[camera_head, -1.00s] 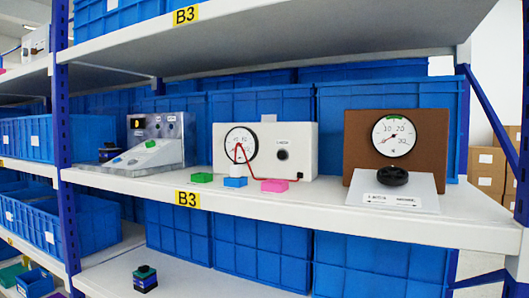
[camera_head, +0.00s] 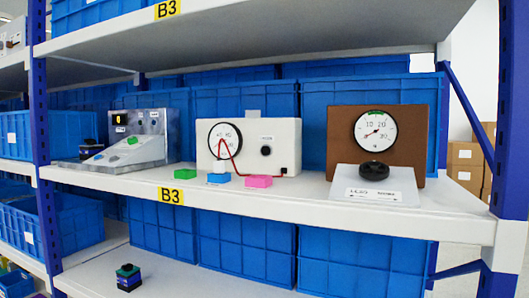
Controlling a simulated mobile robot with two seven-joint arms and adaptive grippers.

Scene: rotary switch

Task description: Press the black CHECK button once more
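A white box (camera_head: 285,134) stands on the middle shelf. It carries a round white gauge (camera_head: 225,140) with a red wire in front and a small round black button (camera_head: 266,151) on its right half. The small print above this button is too blurred to read, so I cannot confirm that it says CHECK. To the right, a brown panel (camera_head: 342,140) holds another round gauge (camera_head: 375,131), with a black rotary knob (camera_head: 374,170) on the white plate (camera_head: 400,190) before it. Neither of my grippers shows in the view.
A grey sloped console (camera_head: 150,150) with a small lit display stands at the left of the shelf (camera_head: 300,205). Green (camera_head: 185,174), blue (camera_head: 218,179) and pink (camera_head: 258,182) blocks lie near the front edge. Blue bins (camera_head: 165,226) fill the back and the lower shelf.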

